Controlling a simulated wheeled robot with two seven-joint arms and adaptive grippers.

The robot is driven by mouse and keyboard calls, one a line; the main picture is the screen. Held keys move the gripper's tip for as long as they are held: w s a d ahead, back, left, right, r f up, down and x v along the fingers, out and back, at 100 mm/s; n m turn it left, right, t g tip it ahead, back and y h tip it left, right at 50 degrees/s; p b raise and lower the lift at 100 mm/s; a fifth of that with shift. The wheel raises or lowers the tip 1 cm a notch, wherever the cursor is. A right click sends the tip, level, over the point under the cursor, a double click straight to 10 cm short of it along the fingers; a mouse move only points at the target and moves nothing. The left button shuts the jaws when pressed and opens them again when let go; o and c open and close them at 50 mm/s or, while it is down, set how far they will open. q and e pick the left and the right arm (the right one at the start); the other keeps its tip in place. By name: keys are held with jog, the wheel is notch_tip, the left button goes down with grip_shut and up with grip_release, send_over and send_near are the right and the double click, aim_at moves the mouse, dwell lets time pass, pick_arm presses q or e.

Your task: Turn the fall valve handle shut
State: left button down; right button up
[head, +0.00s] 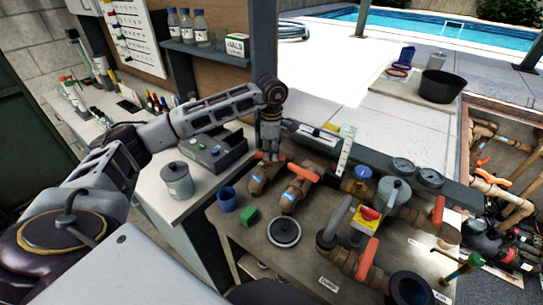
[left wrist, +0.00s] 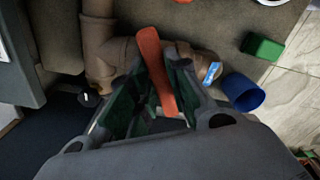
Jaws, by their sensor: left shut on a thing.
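My left gripper (head: 269,150) reaches down over the leftmost brown valve (head: 260,180) at the back of the bench. In the left wrist view its two dark green fingers (left wrist: 158,100) are shut on an orange valve handle (left wrist: 152,58). The handle's free end sticks out past the fingers, slightly tilted in the picture. The brown valve body (left wrist: 122,50) with a small blue label (left wrist: 211,72) lies beneath it. The label's writing is too small to read, so I cannot tell by name which valve this is. My right gripper is not in view.
A second brown valve (head: 290,197) with an orange handle (head: 305,171) stands close to the right. A grey pot (head: 177,180) stands left. More pipework fills the bench's right side.

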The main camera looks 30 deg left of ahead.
pick_arm(q)
jog(key=shift+m+b, duration=0.45)
jog(key=shift+m, duration=0.85)
jog(key=shift+s+m+b, duration=0.1)
jog(key=shift+m+b, duration=0.6)
jog(key=shift+m, duration=0.6)
jog(key=shift+m+b, duration=0.3)
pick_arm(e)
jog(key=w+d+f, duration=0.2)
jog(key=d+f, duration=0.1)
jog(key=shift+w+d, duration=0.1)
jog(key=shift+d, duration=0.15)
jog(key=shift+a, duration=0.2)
